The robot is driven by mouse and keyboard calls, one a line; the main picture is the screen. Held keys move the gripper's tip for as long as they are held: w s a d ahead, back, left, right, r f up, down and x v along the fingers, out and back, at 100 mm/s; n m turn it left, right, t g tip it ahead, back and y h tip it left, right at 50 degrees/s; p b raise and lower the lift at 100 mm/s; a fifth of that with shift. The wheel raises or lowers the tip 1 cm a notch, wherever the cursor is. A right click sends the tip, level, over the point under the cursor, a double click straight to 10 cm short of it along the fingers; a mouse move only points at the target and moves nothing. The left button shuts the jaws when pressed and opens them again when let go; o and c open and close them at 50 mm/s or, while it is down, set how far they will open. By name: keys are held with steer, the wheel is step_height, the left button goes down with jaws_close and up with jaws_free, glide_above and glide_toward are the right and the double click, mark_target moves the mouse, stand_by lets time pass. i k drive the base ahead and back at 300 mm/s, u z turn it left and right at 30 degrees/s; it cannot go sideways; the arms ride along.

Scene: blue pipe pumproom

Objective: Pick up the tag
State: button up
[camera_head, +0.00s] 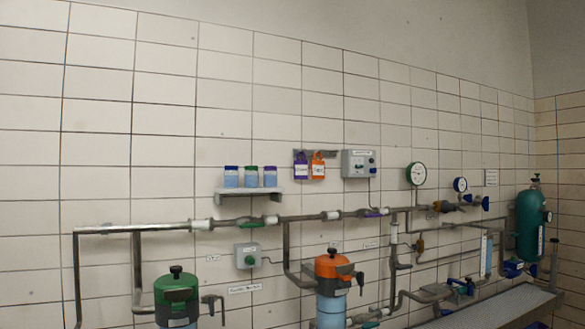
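Two tags hang side by side from a small dark rail (327,152) on the tiled wall. The left one is a purple tag (300,166) with a white label. The right one is an orange tag (318,165) with a white label. The print on both is too small to read. My gripper is not in this view.
A grey control box (359,163) is mounted right of the tags. A shelf (245,196) with small lidded jars is to the left. Below run pipes (280,218), a green-topped filter (177,290), an orange-topped filter (332,272) and a bench (490,306). A green tank (530,225) stands right.

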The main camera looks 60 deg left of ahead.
mark_target(317, 166)
steer(key=k, duration=0.1)
steer(key=u, duration=1.95)
steer(key=i, duration=0.15)
steer(key=u, duration=0.15)
